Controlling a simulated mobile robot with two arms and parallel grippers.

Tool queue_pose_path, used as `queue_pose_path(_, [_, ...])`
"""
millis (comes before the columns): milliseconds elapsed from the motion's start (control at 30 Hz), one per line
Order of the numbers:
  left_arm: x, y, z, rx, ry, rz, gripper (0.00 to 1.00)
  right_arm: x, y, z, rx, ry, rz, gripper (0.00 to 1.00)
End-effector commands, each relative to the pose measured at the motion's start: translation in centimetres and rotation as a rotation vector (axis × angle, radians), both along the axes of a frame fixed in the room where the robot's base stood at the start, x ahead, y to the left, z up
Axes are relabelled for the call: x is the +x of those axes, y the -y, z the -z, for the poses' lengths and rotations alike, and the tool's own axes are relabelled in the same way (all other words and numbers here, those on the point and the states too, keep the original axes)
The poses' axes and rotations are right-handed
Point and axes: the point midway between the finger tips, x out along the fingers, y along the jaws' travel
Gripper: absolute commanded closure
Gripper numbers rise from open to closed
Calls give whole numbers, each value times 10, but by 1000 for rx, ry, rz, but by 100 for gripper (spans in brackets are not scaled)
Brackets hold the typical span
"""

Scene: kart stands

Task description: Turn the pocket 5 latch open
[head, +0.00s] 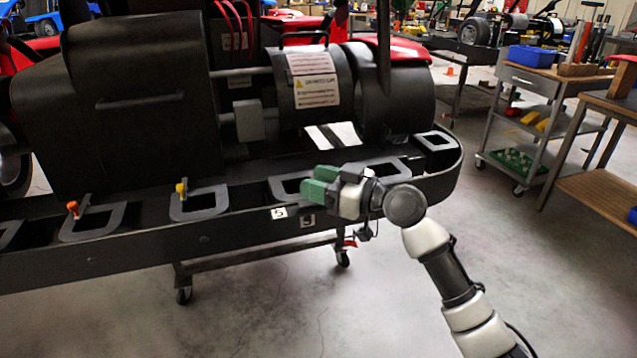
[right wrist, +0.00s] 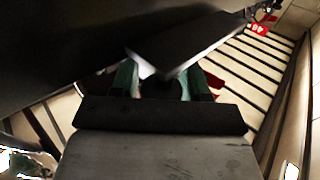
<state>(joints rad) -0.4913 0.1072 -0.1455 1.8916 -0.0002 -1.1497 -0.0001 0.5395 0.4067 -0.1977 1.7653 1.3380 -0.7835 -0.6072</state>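My right gripper (head: 319,183), with green fingertips, is at the kart's dark side rail, just above the white "5" label (head: 279,213). In the right wrist view, its two green fingers (right wrist: 160,80) stand apart, on either side of a dark rounded part (right wrist: 160,88) below a grey plate edge (right wrist: 185,50). I cannot tell whether they touch that part or whether it is the pocket 5 latch. The pocket 5 frame (head: 283,187) is partly behind the gripper. No coloured latch knob shows there. My left gripper is not in view.
Pockets to the left carry a yellow knob (head: 181,189) and an orange knob (head: 73,209). The black kart bodywork (head: 140,100) rises behind the rail (head: 150,246). A cart with a blue bin (head: 531,55) stands at right. The floor in front is clear.

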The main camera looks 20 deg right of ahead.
Motion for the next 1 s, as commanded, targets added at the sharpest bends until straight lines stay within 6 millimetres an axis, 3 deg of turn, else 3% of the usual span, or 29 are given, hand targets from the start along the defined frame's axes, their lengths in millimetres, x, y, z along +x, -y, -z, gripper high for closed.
queue_pose_path(67, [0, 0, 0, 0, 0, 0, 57, 0, 0, 0, 0, 0, 0, 42])
queue_pose_path(433, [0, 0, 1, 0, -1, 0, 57, -5, 5, 2, -1, -1, 1, 42])
queue_pose_path(567, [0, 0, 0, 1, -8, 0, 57, -19, 21, 3, -4, -2, 1, 42])
queue_pose_path(800, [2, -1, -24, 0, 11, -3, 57, -51, 57, 3, -4, -2, 2, 42])
queue_pose_path(1000, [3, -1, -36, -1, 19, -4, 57, -69, 76, 2, -2, -2, 1, 42])
